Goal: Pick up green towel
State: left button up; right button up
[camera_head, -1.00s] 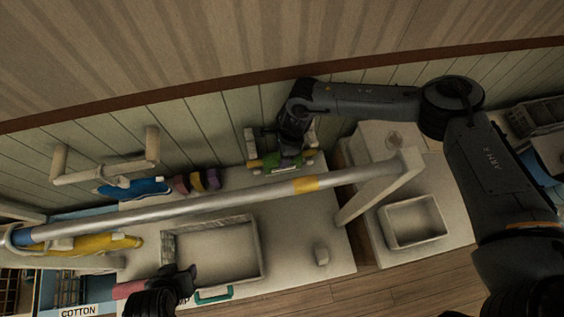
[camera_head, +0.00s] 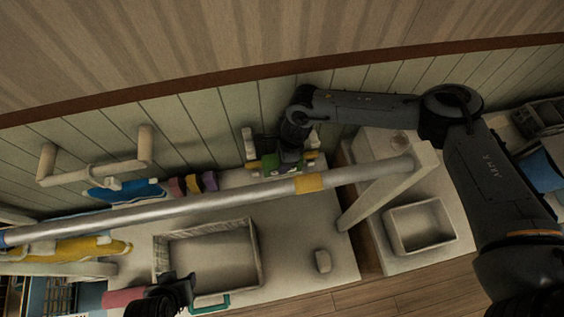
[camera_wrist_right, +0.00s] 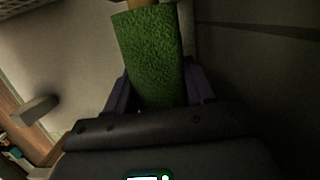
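The green towel (camera_head: 269,162) hangs at a holder on the back wall, partly covered by my right gripper in the head view. In the right wrist view the towel (camera_wrist_right: 150,50) is a textured green strip that runs down between the fingers. My right gripper (camera_head: 286,160) is at the towel, with one purple finger (camera_wrist_right: 120,95) on each side of it. Whether the fingers press on the towel is unclear. My left gripper (camera_head: 178,286) is low in the head view, in front of the basin, away from the towel; its fingers are too dark to read.
A long metal rail (camera_head: 240,200) with a yellow band crosses in front of the counter. A rectangular basin (camera_head: 258,255) and a small block (camera_head: 323,261) are below it. Blue (camera_head: 125,190) and yellow (camera_head: 65,250) cloths lie at left. A wall bracket (camera_head: 95,172) juts out there.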

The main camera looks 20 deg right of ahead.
jog(key=c, duration=0.4)
jog(key=shift+r, duration=0.1)
jog(key=shift+r, duration=0.1)
jog(key=shift+r+p, duration=2.55)
jog(key=shift+r, duration=1.35)
jog(key=shift+r+p, duration=1.1)
jog(key=shift+r, duration=0.8)
jog(key=s+a+p, duration=0.2)
jog(key=s+p, duration=0.1)
jog(key=s, duration=0.6)
jog(key=shift+s+a, duration=0.35)
jog(key=shift+a, duration=0.05)
